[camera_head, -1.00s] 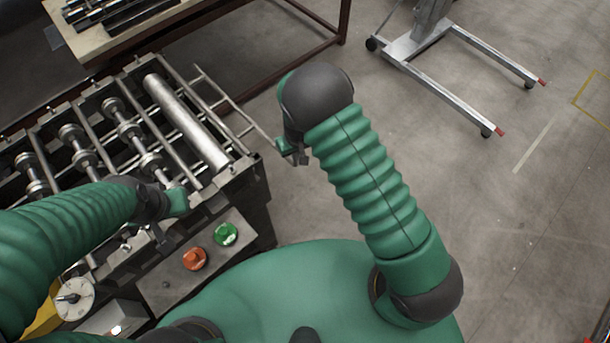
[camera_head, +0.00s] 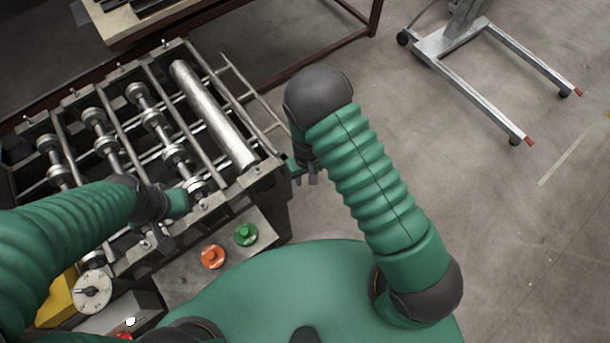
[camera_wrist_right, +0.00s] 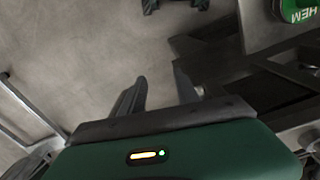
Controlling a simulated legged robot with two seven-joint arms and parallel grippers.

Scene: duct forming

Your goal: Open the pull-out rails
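The pull-out rails (camera_head: 250,92) are a thin metal frame at the right side of the roller machine (camera_head: 115,125). They stick out past its long silver roller. My right gripper (camera_head: 308,178) is beside the machine's front right corner, near the rails' front end. In the wrist view its two fingers (camera_wrist_right: 161,92) are apart with nothing between them. My left gripper (camera_head: 172,210) is over the machine's front edge; its fingers are unclear.
A control panel with a green button (camera_head: 246,235) and an orange button (camera_head: 212,256) is at the machine's front. A table (camera_head: 150,25) stands behind. A wheeled metal stand (camera_head: 480,85) is at the upper right. The floor between is clear.

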